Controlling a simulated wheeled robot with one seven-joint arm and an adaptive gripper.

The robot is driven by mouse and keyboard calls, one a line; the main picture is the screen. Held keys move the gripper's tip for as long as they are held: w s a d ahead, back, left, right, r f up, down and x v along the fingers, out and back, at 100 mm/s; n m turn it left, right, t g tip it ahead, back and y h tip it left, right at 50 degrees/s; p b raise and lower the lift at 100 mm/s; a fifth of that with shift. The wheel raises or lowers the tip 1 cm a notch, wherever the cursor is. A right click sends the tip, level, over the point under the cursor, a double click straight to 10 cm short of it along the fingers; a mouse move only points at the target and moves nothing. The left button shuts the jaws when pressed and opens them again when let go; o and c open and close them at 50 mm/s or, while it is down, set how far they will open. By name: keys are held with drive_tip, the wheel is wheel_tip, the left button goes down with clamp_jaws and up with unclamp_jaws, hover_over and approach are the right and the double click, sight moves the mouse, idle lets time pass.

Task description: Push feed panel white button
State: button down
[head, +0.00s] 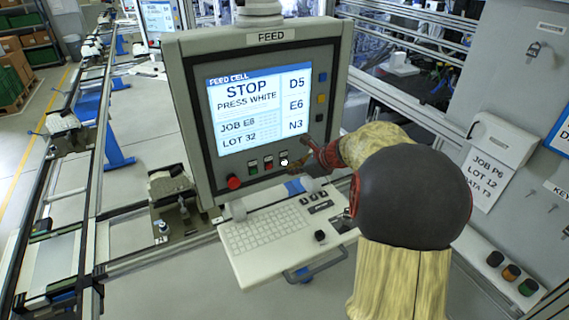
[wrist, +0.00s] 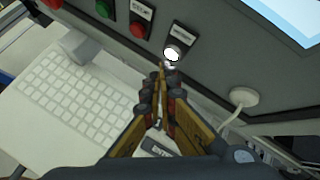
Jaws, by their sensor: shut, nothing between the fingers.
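The feed panel (head: 187,110) stands upright with a FEED label on top and a lit screen (head: 258,105) reading STOP, PRESS WHITE. Its white button (head: 284,162) sits at the right end of the row under the screen. In the wrist view the white button (wrist: 173,54) is lit bright on a black plate. My gripper (head: 306,143) is shut and empty, close in front of the panel. In the wrist view its fingertips (wrist: 160,70) are just below the white button; I cannot tell whether they touch it.
A green button (head: 253,168) and a red button (head: 269,163) are left of the white one. A larger red knob (head: 234,182) is at the lower left. A keyboard shelf (head: 262,232) juts out below. A grey cabinet (head: 500,85) stands at right.

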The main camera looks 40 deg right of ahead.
drive_tip(key=shift+w, duration=0.2)
idle(0.4)
drive_tip(key=shift+w+d, duration=0.15)
drive_tip(key=shift+w, duration=0.05)
drive_tip(key=shift+w+d, duration=0.1)
drive_tip(key=shift+w, duration=0.35)
idle(0.8)
idle(0.4)
drive_tip(key=shift+s+a, duration=0.25)
drive_tip(key=shift+s, duration=0.6)
drive_tip(key=shift+s, duration=0.1)
drive_tip(key=s, duration=0.2)
drive_tip(key=s+a, duration=0.1)
drive_tip(key=s, duration=0.1)
drive_tip(key=shift+s+a+b, duration=0.1)
drive_tip(key=shift+s+b, duration=0.25)
drive_tip(key=shift+b, duration=0.05)
idle(0.5)
